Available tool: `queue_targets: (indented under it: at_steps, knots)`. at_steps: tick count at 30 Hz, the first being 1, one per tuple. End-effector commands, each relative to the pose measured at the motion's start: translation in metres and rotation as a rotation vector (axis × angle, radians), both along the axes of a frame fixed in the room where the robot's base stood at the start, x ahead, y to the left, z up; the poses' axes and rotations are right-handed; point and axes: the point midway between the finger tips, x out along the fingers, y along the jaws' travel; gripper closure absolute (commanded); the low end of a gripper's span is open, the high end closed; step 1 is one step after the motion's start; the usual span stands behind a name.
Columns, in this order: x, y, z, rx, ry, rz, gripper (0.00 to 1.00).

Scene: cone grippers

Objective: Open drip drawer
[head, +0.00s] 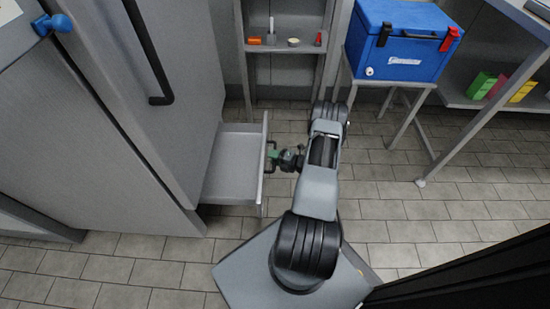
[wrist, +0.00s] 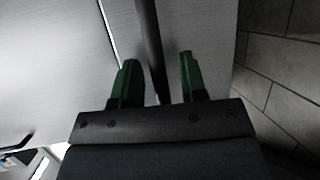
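The drip drawer (head: 233,165) is a shallow pale grey tray at the bottom of the tall grey fridge (head: 110,110). It stands pulled out to the right, and its inside looks empty. Its dark handle (head: 267,160) is on the front panel and shows as a dark bar in the wrist view (wrist: 150,45). My gripper (head: 273,155) is at this handle. In the wrist view its two green fingers (wrist: 158,75) stand apart on either side of the bar, with a visible gap at least on the right. Contact with the bar is not clear.
A shelf (head: 285,48) with small items stands behind. A blue cooler box (head: 400,40) sits on a stand (head: 410,105) at the back right. A table with a lower shelf (head: 475,100) is at the right. Tiled floor (head: 400,215) is clear right of my arm.

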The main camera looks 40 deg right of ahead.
Motion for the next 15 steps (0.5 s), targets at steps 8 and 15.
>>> queue_targets:
  at_steps: [8,15]
  knots:
    - [-0.02,-0.012,0.007,0.0,0.001,-0.005,0.61]
    - [-0.063,-0.035,0.016,0.0,0.0,-0.005,0.61]
